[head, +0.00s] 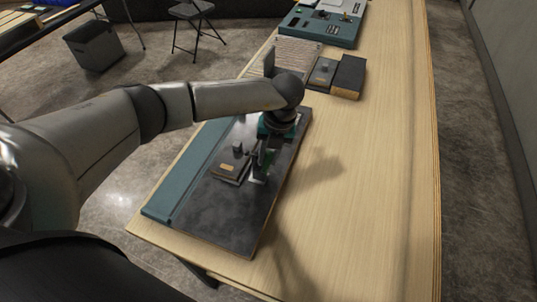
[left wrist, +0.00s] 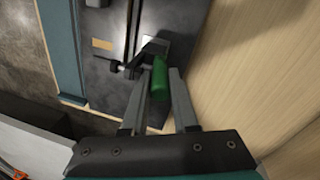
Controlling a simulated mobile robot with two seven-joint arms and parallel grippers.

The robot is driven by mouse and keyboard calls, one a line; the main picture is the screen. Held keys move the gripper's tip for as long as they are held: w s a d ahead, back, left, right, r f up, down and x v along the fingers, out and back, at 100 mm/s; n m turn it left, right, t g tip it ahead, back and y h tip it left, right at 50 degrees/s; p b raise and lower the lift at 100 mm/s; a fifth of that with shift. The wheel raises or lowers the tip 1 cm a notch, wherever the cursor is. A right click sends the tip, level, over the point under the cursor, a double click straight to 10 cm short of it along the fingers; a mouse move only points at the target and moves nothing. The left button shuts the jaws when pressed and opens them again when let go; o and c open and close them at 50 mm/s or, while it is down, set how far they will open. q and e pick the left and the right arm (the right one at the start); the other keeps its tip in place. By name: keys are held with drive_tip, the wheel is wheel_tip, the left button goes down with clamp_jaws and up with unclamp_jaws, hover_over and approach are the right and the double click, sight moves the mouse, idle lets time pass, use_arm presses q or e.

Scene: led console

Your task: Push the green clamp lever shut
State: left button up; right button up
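The green clamp lever (left wrist: 159,80) shows in the left wrist view as a short rounded green handle beside the metal clamp (left wrist: 149,52). My left gripper (left wrist: 160,73) reaches toward it, its two fingers apart, one on each side of the handle. I cannot tell whether either finger touches it. In the head view my left gripper (head: 262,168) points down over the dark plate (head: 222,207), and its fingers largely hide the lever. A small dark block with a tan label (head: 229,168) lies just left of the gripper. My right gripper is not in view.
The plate lies on a long wooden table (head: 370,190), with a teal strip (head: 190,170) along its left side. Dark boxes (head: 348,76) and a teal console (head: 325,26) stand farther back. The table right of the plate is clear.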

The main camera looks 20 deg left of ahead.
use_arm(q)
clamp_jaws()
idle(1.1)
